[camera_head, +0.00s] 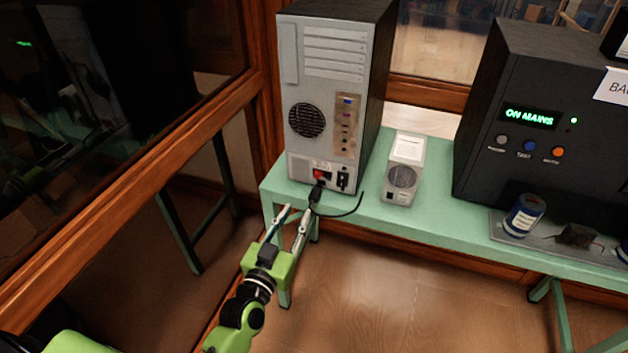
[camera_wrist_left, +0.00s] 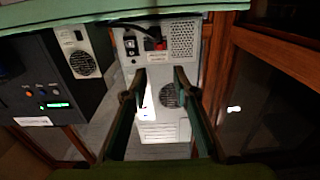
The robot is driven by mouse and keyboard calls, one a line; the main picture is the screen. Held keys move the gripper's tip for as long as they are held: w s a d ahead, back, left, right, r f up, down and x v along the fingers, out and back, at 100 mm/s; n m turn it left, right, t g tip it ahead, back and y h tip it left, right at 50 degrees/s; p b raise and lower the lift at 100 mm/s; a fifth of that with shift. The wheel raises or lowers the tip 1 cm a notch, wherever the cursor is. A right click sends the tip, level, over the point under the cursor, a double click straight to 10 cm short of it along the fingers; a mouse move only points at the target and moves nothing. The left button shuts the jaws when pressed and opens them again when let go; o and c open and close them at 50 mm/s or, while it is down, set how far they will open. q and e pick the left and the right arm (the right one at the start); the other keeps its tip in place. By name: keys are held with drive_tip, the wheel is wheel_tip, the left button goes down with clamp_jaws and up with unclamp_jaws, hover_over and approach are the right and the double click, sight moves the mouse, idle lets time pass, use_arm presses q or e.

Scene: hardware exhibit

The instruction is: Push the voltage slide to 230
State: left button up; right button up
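A grey computer tower (camera_head: 325,95) stands on the green bench with its rear panel facing me. A small red part (camera_head: 320,175), which looks like the voltage slide, sits low on that panel. It also shows in the left wrist view (camera_wrist_left: 160,44), where the scene is upside down. Its position and any number on it are too small to read. My left gripper (camera_head: 300,210) is in front of and below the panel, fingers apart and empty, pointing towards it. In the left wrist view the fingers (camera_wrist_left: 157,76) frame the panel, apart from the red part. My right gripper is not in view.
A black plug (camera_head: 315,195) and cable hang by the red part, near the left fingertips. A black switch or socket (camera_head: 343,181) is right of it. A small grey unit (camera_head: 403,170) and a large black cabinet (camera_head: 500,165) stand further right. Wood-framed glass (camera_head: 190,115) is on the left.

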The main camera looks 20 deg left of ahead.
sight(317, 176)
use_arm(q)
drive_tip(key=w+b, duration=0.1)
drive_tip(key=w, duration=0.3)
drive_tip(key=w+b, duration=0.2)
drive_tip(key=w, duration=0.3)
drive_tip(key=w+b, duration=0.1)
drive_tip(key=w, duration=0.3)
drive_tip(key=shift+w+d+b, duration=0.25)
drive_tip(key=shift+w+b, duration=0.05)
drive_tip(key=shift+b, duration=0.05)
clamp_jaws()
